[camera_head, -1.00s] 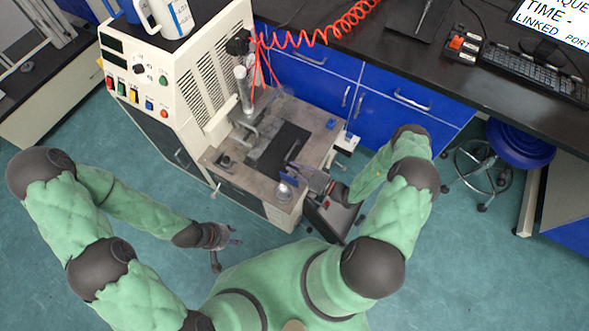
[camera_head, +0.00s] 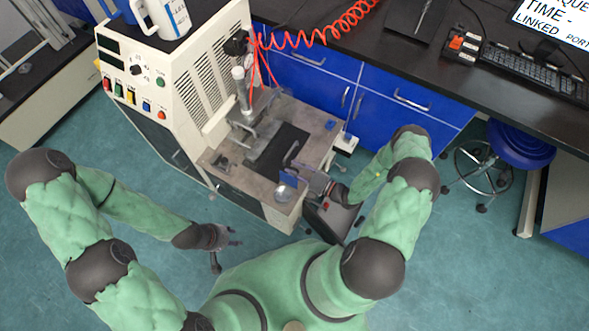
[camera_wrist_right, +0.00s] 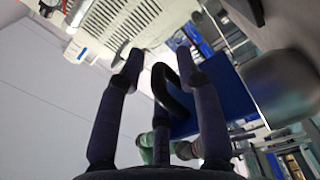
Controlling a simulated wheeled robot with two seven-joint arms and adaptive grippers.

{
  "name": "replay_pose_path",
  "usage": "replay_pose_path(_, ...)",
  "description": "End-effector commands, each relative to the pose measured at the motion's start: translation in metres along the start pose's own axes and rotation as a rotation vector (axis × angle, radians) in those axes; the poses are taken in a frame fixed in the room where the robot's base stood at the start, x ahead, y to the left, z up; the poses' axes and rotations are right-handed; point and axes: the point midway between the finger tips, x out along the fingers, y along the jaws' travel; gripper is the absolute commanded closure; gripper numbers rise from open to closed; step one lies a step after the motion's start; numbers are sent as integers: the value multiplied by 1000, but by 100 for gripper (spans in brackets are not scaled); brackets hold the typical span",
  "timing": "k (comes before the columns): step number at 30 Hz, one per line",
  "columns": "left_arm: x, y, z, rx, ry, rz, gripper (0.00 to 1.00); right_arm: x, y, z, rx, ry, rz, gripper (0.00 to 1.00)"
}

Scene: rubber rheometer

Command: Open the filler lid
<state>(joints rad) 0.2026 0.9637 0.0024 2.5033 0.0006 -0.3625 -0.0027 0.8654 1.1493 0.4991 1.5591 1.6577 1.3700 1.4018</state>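The rubber rheometer is the cream machine (camera_head: 190,80) with a grey-brown worktop (camera_head: 275,115). I cannot pick out the filler lid with certainty. My right gripper (camera_head: 293,155) is over the front right of the worktop, close to a shiny round metal part (camera_head: 284,192). In the right wrist view my right gripper (camera_wrist_right: 160,65) has its fingers spread, with a dark curved bar (camera_wrist_right: 178,92) between them. I cannot tell whether they touch it. My left gripper (camera_head: 232,238) is open and empty, in front of the machine and away from the worktop.
A metal cylinder (camera_head: 242,88) stands upright on the worktop beside the panel, with red coiled hose (camera_head: 320,35) behind. Blue cabinets (camera_head: 310,85) and a black bench line the back. A blue stool (camera_head: 520,148) stands at right. The floor (camera_head: 80,235) at left is open.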

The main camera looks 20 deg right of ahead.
Motion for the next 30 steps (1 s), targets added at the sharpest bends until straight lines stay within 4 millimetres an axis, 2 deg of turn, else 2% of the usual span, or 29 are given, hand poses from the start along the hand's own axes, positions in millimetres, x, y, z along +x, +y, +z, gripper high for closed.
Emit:
replay_pose_path(7,0,0,0,0,0,0,60,-1,1,0,0,1,2,64)
replay_pose_path(11,0,0,0,0,0,0,60,-11,1,1,0,-1,2,64)
replay_pose_path(24,0,0,0,0,0,0,60,-91,0,1,1,-4,1,64)
replay_pose_path(30,0,0,0,0,0,0,60,-114,0,1,-1,-1,1,64)
